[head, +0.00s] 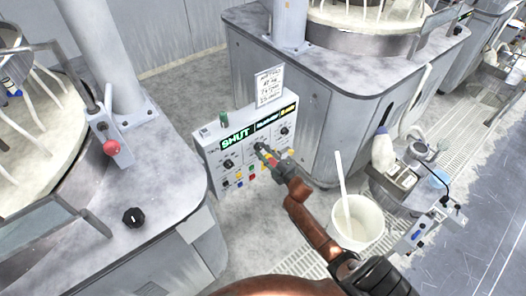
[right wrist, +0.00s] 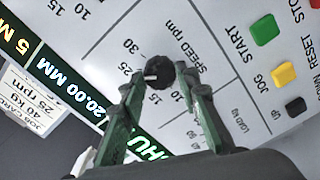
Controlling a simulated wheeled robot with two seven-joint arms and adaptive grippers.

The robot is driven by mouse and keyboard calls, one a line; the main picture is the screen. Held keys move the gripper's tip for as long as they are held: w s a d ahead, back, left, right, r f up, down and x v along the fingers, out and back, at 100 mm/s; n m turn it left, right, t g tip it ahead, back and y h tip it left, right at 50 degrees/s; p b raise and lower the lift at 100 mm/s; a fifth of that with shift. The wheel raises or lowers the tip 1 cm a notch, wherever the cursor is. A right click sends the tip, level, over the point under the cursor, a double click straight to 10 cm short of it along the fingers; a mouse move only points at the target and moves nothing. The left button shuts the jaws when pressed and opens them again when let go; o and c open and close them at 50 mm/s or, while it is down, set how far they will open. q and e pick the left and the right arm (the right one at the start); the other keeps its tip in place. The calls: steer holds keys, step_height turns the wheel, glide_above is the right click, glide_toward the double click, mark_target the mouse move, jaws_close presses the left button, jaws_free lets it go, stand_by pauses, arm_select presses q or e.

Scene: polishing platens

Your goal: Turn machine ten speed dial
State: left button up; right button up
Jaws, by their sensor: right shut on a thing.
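The control panel (head: 225,178) stands between two grey machines, with a row of dials and several coloured buttons. The black speed dial (right wrist: 158,73) is in the middle of the right wrist view, by the print "SPEED rpm". Its pale mark points left, around the 20 to 25 side of the scale; the exact value is unclear. My right gripper (head: 264,152) reaches the panel's middle dial, and its two fingers (right wrist: 160,76) are shut on the dial from both sides. In the head view the fingers partly hide this dial. My left gripper is not in view.
A job card (head: 269,86) stands on the panel's top, reading 25 rpm and 40 kg in the right wrist view. A white bucket (head: 368,226) with a stick is right of my forearm. START (right wrist: 265,30) and JOG (right wrist: 283,75) buttons are near the dial.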

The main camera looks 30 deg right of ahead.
steer(key=shift+m, duration=0.4)
steer(key=o, duration=1.2)
steer(key=shift+c, duration=0.2)
steer(key=s+d, duration=0.1)
steer(key=s, duration=1.1)
